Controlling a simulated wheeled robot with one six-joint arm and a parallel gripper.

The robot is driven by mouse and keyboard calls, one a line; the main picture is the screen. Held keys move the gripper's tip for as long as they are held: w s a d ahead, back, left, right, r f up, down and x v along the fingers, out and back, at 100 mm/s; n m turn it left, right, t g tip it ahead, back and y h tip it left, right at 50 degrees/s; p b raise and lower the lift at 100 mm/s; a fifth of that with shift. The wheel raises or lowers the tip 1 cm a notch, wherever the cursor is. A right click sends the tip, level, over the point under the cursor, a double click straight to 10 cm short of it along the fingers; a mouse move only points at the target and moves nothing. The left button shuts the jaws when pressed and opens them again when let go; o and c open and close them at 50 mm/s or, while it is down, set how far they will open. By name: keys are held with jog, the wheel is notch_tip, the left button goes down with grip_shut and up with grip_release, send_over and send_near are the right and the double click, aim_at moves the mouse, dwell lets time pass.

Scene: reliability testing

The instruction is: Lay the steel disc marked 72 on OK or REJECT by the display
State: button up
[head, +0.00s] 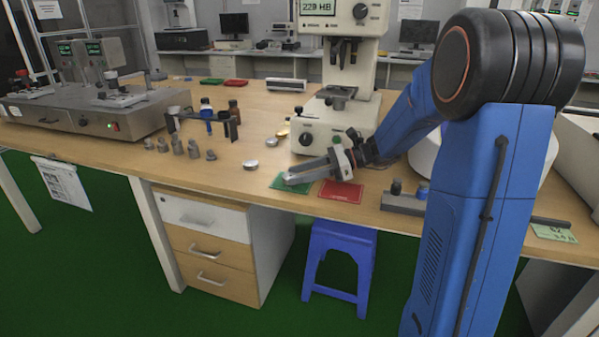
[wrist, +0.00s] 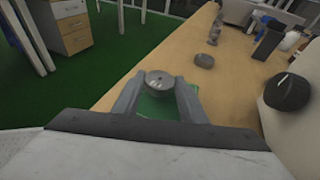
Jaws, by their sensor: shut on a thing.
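My gripper (head: 288,179) is shut on a steel disc, low over the green mat (head: 279,184). In the wrist view the disc (wrist: 159,79) sits between the two fingertips, with the green mat (wrist: 155,106) below it. I cannot tell whether the disc touches the mat, and its marking is too small to read. The red mat (head: 341,191) lies just right of the green one and is bare in front. The display (head: 329,9) on the hardness tester reads 229 HB.
Another steel disc (head: 250,164) lies left of the green mat, with several small metal parts (head: 194,149) and a dark rack (head: 205,122) beyond. The tester (head: 322,125) stands close behind the mats. A dark bar fixture (head: 403,203) lies to the right. The table's front edge is near.

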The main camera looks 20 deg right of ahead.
jog(key=shift+f, duration=0.6)
dwell(0.4)
jog(key=o, duration=1.4)
jog(key=shift+o, duration=0.2)
